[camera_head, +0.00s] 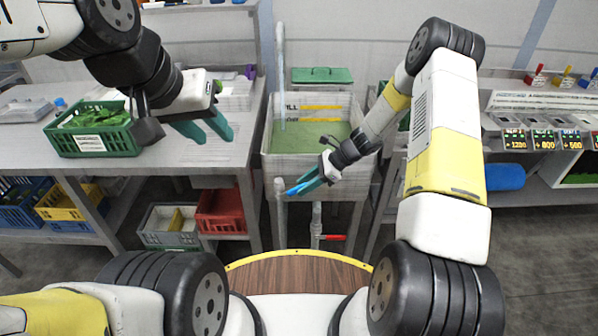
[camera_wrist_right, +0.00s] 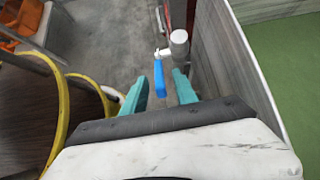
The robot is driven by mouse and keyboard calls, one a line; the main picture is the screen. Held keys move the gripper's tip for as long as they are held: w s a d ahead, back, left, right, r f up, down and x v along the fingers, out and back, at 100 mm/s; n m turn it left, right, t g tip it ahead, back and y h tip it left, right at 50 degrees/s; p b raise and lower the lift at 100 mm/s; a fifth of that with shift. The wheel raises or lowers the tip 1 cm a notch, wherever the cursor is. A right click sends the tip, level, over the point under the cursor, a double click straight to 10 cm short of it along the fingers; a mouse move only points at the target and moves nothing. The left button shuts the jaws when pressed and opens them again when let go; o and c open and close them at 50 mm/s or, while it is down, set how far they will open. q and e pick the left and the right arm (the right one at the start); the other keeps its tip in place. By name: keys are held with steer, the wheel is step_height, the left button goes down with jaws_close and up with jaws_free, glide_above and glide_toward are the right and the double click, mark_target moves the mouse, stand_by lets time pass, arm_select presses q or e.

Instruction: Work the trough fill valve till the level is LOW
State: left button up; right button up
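The trough (camera_head: 268,150) stands in the middle of the head view, pale-walled, with a green surface inside and yellow bands on its back wall. I cannot tell the exact level. A blue valve lever (camera_head: 299,188) sits on a pipe at its front left; in the right wrist view the lever (camera_wrist_right: 159,80) hangs from a grey pipe fitting (camera_wrist_right: 178,42). My right gripper (camera_head: 318,180) is open close to the lever. In the wrist view its fingers (camera_wrist_right: 160,92) flank the lever's line, with no clear contact. My left gripper (camera_head: 205,131) is open and empty above the left table.
A red lever (camera_head: 332,237) sits on a pipe below the trough. A green crate of greens (camera_head: 92,145) stands on the left table (camera_head: 165,165). Bins fill the shelf below. Small red, yellow and blue levers and displays (camera_head: 543,140) are at right.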

mark_target(290, 195)
steer(key=shift+x, duration=1.7)
steer(key=shift+c, duration=0.4)
jaws_close()
